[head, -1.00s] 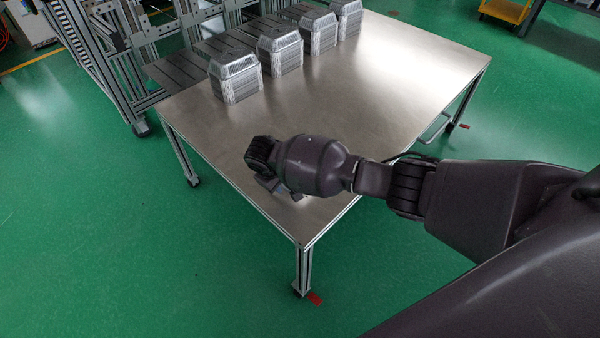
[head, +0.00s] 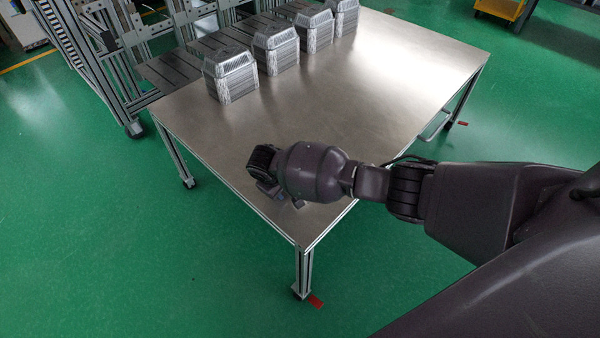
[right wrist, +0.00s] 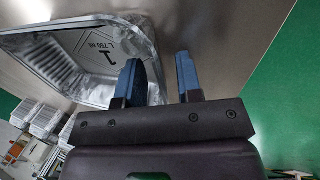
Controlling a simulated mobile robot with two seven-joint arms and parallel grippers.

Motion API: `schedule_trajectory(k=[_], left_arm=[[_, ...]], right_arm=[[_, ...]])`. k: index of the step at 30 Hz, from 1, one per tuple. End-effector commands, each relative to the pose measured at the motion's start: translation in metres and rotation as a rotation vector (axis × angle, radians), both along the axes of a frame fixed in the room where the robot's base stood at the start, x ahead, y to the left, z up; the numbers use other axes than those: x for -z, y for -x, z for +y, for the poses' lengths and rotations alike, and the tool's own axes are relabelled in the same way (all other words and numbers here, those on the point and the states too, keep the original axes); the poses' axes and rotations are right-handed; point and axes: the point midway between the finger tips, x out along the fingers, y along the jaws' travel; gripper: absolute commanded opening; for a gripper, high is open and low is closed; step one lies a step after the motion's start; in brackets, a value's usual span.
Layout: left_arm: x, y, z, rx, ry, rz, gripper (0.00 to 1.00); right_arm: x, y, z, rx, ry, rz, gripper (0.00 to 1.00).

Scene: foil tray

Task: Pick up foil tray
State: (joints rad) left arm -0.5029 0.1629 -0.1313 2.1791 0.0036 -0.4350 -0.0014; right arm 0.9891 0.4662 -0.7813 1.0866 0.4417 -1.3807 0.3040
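A silver foil tray (right wrist: 75,55) with dark printed marks fills the upper left of the right wrist view. The nearest stack of foil trays (head: 231,77) stands on the table in the head view; I cannot tell whether the wrist-view tray belongs to it. In the head view my right gripper (head: 279,192) is over the table's near part, mostly hidden by my wrist. My left gripper is out of view.
More foil tray stacks (head: 276,50) stand in a row along the table's far left edge. The metal table (head: 370,85) is bare in its middle and right. A metal frame rack (head: 100,60) adjoins its far left side. Green floor surrounds it.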

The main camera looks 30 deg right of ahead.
Motion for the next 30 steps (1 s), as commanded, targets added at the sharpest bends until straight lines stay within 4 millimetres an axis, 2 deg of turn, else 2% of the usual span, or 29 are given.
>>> schedule_trajectory(k=[11,18,30], left_arm=[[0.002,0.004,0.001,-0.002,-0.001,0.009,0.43],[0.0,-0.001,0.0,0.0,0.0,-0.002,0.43],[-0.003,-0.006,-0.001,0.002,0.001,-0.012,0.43]], right_arm=[[0.002,0.0,0.0,0.0,-0.001,0.001,0.33],[0.002,0.0,0.0,0.001,-0.001,0.001,0.0],[0.002,0.001,0.0,0.0,-0.001,0.001,0.0]])
